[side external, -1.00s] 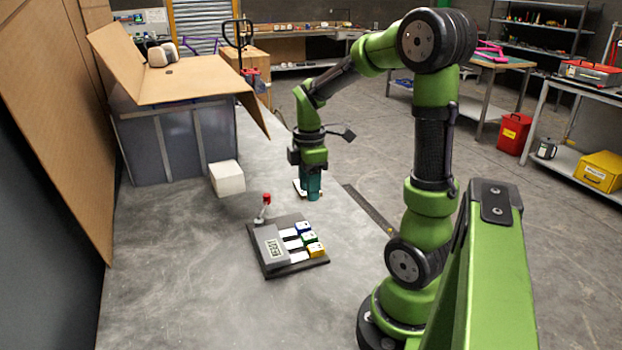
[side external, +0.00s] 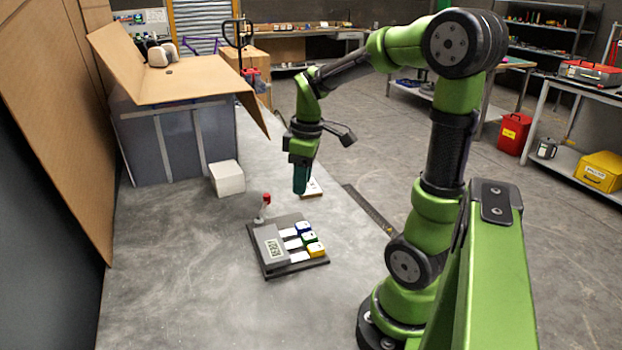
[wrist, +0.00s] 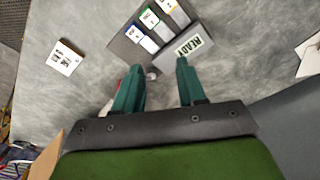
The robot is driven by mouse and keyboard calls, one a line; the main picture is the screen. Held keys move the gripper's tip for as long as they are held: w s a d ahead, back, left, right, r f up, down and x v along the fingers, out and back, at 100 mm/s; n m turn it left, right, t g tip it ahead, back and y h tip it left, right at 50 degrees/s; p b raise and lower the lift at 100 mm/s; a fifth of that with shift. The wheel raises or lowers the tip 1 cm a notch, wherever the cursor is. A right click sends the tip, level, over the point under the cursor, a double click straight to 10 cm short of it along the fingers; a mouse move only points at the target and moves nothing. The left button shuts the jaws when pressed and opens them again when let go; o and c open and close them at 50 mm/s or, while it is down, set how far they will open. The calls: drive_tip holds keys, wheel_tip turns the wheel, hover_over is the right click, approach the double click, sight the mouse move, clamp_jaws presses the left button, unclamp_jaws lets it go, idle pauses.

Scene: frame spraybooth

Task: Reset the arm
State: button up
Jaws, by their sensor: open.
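My gripper (side external: 301,180) hangs from the green arm, pointing down, above the grey surface just behind the panel. In the wrist view its two teal fingers (wrist: 158,85) are spread apart with nothing held between them. The dark panel (side external: 266,270) carries a grey block marked READY (side external: 270,245) and blue, green and yellow blocks (side external: 309,237) along its right side. A small lever with a red knob (side external: 266,198) stands at the panel's back left corner. In the wrist view the lever is largely hidden by the left finger.
A flat pale tile with dark marks (side external: 313,188) lies behind the panel, and also shows in the wrist view (wrist: 65,57). A white box (side external: 227,179) stands at the left, before a grey bin with cardboard flaps (side external: 165,145). A dark ruler-like strip (side external: 368,208) lies right. The front surface is clear.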

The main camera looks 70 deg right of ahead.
drive_tip(key=s+a+r+m+t+y, duration=0.1)
drive_tip(key=a+r+m+t, duration=0.2)
drive_tip(key=a, duration=0.6)
drive_tip(key=s+a+r+m+t+y, duration=0.1)
drive_tip(key=s+a+r+m+t, duration=0.1)
drive_tip(key=a, duration=0.7)
drive_tip(key=shift+a+r+m+t, duration=0.25)
drive_tip(key=shift+r+m+t, duration=0.25)
drive_tip(key=shift+m, duration=0.1)
